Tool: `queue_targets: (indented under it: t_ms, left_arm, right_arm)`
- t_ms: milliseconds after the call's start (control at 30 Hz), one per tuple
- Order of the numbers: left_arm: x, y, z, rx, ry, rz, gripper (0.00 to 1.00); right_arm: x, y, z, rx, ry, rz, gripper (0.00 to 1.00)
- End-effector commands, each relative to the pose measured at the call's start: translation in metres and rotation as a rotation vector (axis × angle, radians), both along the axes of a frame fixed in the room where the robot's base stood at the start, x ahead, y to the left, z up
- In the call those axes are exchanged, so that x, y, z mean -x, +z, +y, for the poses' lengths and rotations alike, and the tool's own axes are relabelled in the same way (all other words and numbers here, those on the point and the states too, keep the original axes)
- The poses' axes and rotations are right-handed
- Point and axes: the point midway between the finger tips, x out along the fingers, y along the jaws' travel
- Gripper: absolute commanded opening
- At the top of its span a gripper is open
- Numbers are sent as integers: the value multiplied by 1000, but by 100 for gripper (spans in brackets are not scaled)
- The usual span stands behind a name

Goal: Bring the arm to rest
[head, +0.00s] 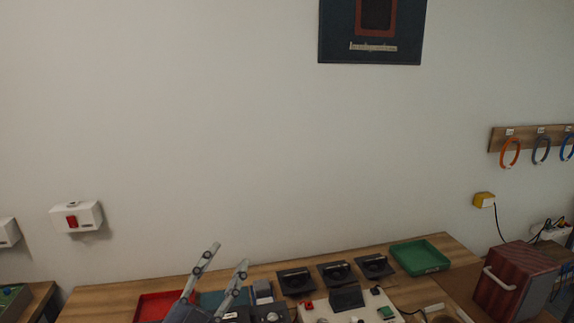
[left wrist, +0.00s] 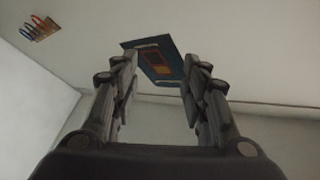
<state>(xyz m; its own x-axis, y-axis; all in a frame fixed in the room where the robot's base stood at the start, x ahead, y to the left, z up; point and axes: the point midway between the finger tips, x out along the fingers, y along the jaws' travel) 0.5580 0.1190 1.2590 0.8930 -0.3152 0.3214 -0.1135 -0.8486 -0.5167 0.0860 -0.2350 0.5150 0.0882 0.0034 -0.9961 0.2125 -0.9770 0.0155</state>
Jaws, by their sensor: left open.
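My left gripper (head: 222,268) shows at the bottom of the head view, pointing up in front of the table (head: 100,301). Its two fingers are apart with nothing between them. In the left wrist view the gripper (left wrist: 160,85) is also open and empty. Most of the left arm is below the head view's edge. My right gripper is in neither view.
The table holds a red tray (head: 154,305), several black units (head: 336,273), a green tray (head: 419,256) and a pale panel (head: 322,312). A dark red box (head: 513,281) with a handle stands at the right. The wall above the table is mostly bare.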

Motion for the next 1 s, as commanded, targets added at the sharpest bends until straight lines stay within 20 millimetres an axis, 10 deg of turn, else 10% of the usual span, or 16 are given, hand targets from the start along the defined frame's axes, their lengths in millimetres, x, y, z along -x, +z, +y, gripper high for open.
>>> queue_targets:
  t_ms: [167,400,833,1000]
  left_arm:
    - [20,-103,62,139,254,414,41]
    - [119,-239,97,191,442,1007,41]
    - [291,-321,85,146,443,1653,41]
    - [275,-379,84,138,449,1657,41]
  right_arm:
    - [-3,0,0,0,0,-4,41]
    - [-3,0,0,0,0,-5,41]
    - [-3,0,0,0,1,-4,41]
    - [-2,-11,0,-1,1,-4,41]
